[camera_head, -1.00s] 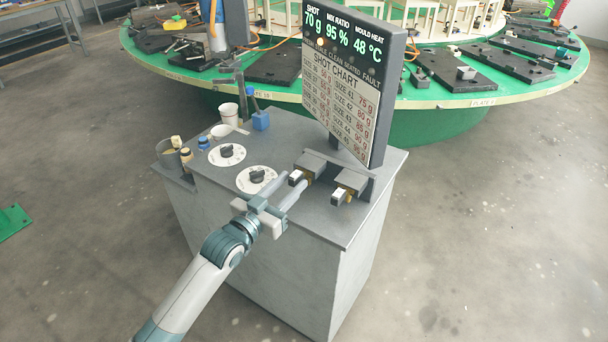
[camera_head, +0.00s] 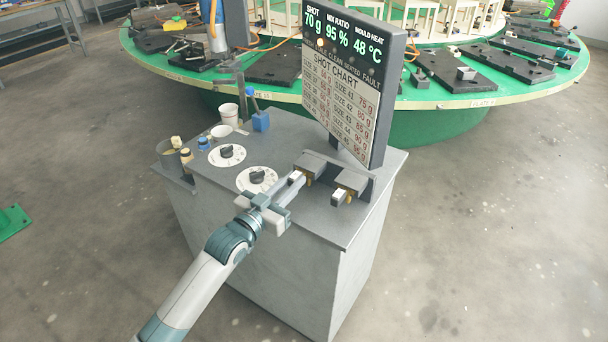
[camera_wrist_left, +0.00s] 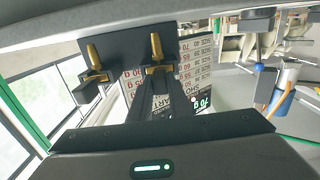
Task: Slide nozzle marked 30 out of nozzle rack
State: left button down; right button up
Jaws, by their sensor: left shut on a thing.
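The nozzle rack (camera_head: 372,188) stands at the right front of the grey cabinet top and holds two nozzles side by side. In the head view the left nozzle (camera_head: 309,181) and the right nozzle (camera_head: 347,198) show brass below grey blocks. My left gripper (camera_head: 296,182) is shut on the left nozzle at its front end, which still sits in the rack. In the left wrist view my fingers (camera_wrist_left: 161,82) close together at one brass nozzle (camera_wrist_left: 156,47), while the other nozzle (camera_wrist_left: 93,55) stands free beside it. I cannot read the number on either nozzle. My right gripper is not in view.
The display panel with a shot chart (camera_head: 342,100) rises just behind the rack. Two dials (camera_head: 257,180), cups (camera_head: 228,114) and a blue block (camera_head: 261,121) sit on the cabinet top (camera_head: 300,225). A green carousel (camera_head: 430,128) stands behind.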

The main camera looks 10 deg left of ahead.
pick_arm(q)
jog(key=p+v, duration=0.3)
jog(key=v, duration=0.5)
jog(key=shift+s, duration=0.2)
dwell(1.2)
jog(key=shift+a+r, duration=0.1)
